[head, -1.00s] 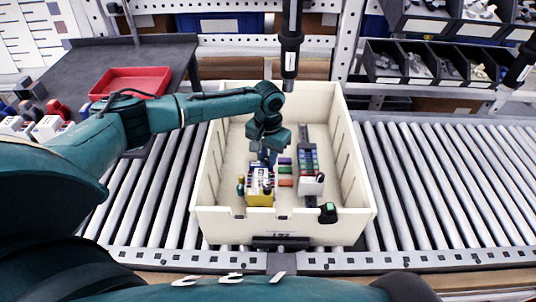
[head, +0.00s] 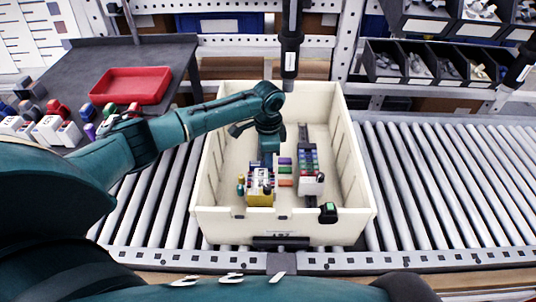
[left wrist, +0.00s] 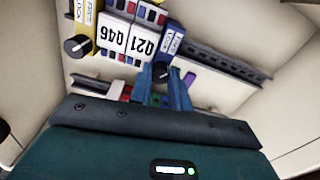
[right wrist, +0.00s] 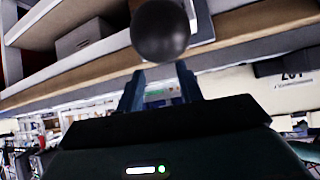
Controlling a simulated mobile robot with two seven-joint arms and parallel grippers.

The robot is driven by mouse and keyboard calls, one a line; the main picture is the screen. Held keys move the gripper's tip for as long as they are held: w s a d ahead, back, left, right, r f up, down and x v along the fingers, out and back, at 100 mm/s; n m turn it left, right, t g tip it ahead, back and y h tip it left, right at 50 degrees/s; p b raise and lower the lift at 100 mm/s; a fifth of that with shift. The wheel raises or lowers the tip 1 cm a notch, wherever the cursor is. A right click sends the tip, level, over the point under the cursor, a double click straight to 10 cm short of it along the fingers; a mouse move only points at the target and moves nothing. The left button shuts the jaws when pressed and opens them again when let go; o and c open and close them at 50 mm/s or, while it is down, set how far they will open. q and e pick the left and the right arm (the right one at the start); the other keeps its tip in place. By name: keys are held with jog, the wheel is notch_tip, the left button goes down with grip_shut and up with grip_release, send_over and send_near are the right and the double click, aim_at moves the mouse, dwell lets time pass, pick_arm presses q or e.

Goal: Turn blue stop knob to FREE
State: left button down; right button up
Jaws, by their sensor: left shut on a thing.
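The blue stop (left wrist: 173,42) is a small blue block with a LOCK and FREE label, seen in the left wrist view. Its dark knob (left wrist: 161,70) lies between the fingertips of my left gripper (left wrist: 163,75), which is shut on it. Which way the knob points is too small to tell. In the head view my left gripper (head: 267,161) reaches down into the cream bin and hides the blue stop. My right gripper (right wrist: 160,75) is open and empty in the right wrist view, away from the bin.
A yellow stop (left wrist: 83,22) with a black knob (left wrist: 77,47) and white labelled modules (left wrist: 113,33) stand beside the blue stop. The cream bin (head: 214,180) rests on rollers, its walls around the arm. Another module row (head: 308,165) stands to the right. A dark ball (right wrist: 160,30) is near my right gripper.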

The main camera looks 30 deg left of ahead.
pick_arm(q)
jog(key=shift+m, duration=0.6)
jog(key=c, duration=1.3)
grip_release()
jog(key=shift+r, duration=0.1)
notch_tip(320, 180, up, 13)
jog(key=b, duration=0.1)
